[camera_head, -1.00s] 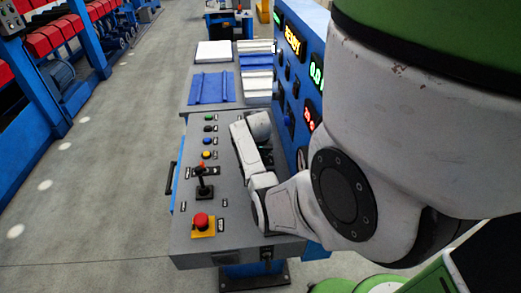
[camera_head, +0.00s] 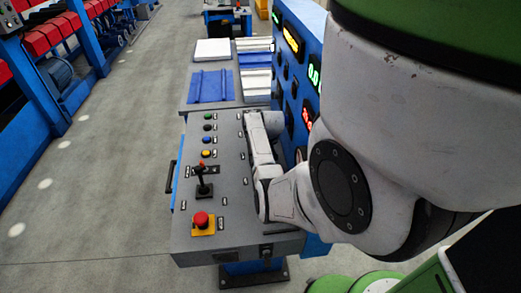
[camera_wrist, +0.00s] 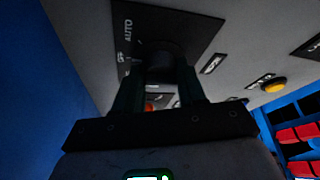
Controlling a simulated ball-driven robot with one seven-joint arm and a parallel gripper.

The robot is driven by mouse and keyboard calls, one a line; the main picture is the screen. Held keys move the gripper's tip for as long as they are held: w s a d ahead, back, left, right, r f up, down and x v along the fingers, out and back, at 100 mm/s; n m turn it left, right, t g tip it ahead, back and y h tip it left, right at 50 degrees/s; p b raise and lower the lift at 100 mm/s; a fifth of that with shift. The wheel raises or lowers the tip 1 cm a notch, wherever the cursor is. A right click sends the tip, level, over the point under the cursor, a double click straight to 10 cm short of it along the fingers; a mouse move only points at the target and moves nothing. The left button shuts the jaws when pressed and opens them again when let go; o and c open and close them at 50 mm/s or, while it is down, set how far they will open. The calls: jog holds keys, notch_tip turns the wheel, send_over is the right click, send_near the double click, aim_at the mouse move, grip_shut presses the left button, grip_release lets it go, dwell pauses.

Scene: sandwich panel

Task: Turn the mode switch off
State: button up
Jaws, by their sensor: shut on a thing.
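The mode switch (camera_wrist: 158,60) is a dark round knob on a black plate (camera_wrist: 195,28) in the wrist view. White lettering on the plate reads AUTO, and a smaller label below it is hard to read. My gripper (camera_wrist: 160,78) has its two dark fingers shut on the knob, one on each side. The fingers hide part of the knob, so its pointer direction is unclear. In the head view my own arm hides the gripper and the switch.
The grey console (camera_head: 232,185) carries a red emergency button on a yellow base (camera_head: 201,221), a black joystick (camera_head: 203,185) and several coloured buttons. A blue panel with lit displays (camera_head: 291,38) rises at its right. A yellow button (camera_wrist: 274,84) shows in the wrist view.

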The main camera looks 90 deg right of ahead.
dwell(0.3)
jog(key=o, duration=1)
jog(key=shift+r, duration=0.1)
jog(key=v, duration=1)
jog(key=shift+s+a+r, duration=0.1)
jog(key=shift+a+r, duration=0.05)
jog(key=shift+r, duration=0.15)
